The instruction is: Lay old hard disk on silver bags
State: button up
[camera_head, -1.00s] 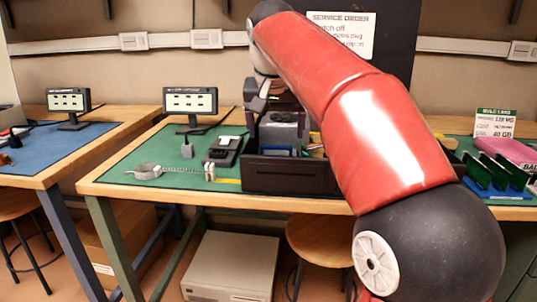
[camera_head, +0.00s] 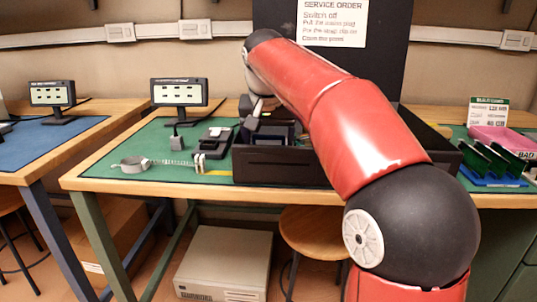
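My gripper (camera_head: 256,122) is at the end of my red arm, low over the left part of an open black computer case (camera_head: 285,172) on the green-matted bench. Its fingers are small and dark here, and I cannot tell if they are open or shut. A dark bluish block with a pale edge (camera_head: 271,138) shows right beside the gripper, inside or just above the case. It may be the old hard disk, but I cannot tell if it is held. I cannot make out the silver bags. My arm hides much of the case's right side.
A small monitor (camera_head: 179,92), a grey plug-like block (camera_head: 177,143), a black device (camera_head: 215,138) and a coiled wrist strap (camera_head: 135,163) stand left of the case. A stool (camera_head: 305,226) stands below.

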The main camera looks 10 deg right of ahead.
jog(key=c, duration=1.2)
jog(key=shift+c, duration=0.2)
jog(key=shift+r, duration=0.2)
